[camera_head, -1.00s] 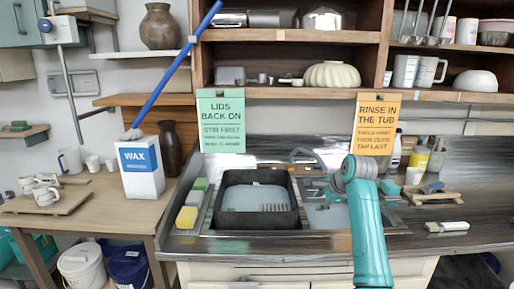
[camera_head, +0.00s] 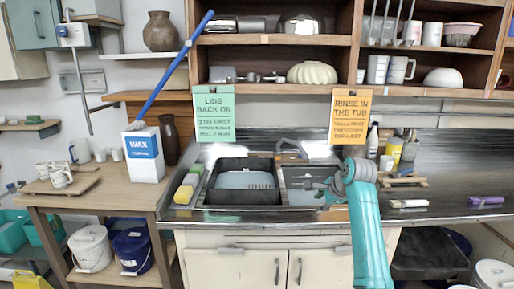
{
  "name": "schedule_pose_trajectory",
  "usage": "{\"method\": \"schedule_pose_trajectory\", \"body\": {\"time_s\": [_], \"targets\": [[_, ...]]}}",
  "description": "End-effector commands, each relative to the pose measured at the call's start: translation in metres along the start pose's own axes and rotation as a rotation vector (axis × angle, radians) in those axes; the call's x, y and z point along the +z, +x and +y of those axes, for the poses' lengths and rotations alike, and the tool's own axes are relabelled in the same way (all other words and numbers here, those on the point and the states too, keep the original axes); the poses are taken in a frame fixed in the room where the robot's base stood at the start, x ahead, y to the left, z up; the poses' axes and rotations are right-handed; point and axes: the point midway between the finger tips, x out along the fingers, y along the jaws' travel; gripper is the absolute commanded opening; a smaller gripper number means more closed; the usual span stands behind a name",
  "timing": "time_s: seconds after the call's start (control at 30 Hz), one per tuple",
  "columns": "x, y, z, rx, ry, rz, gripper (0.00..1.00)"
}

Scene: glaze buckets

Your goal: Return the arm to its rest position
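My teal arm rises from the bottom right of the head view to a grey joint in front of the sink. The end of the arm, with my gripper (camera_head: 327,190), is small and partly hidden behind that joint, over the right sink basin (camera_head: 301,174). I cannot make out the fingers or whether they hold anything.
A black tub (camera_head: 242,194) sits in the left basin, with sponges (camera_head: 184,194) beside it. A wax box (camera_head: 143,155) with a blue-handled tool stands on the left table (camera_head: 120,198). White (camera_head: 91,249) and blue (camera_head: 133,250) buckets stand below. Shelves (camera_head: 270,39) overhang the counter.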

Motion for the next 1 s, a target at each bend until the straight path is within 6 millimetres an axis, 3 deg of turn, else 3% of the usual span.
{"method": "schedule_pose_trajectory", "body": {"time_s": [0.27, 0.57, 0.77, 1.0], "targets": [[-0.003, 0.023, 0.025, -0.015, -0.034, 0.006, 0.39], [-0.008, 0.058, 0.073, -0.046, -0.099, 0.023, 0.39], [-0.012, 0.092, 0.134, -0.08, -0.181, 0.045, 0.39], [-0.016, 0.124, 0.228, -0.134, -0.312, 0.09, 0.39]]}}
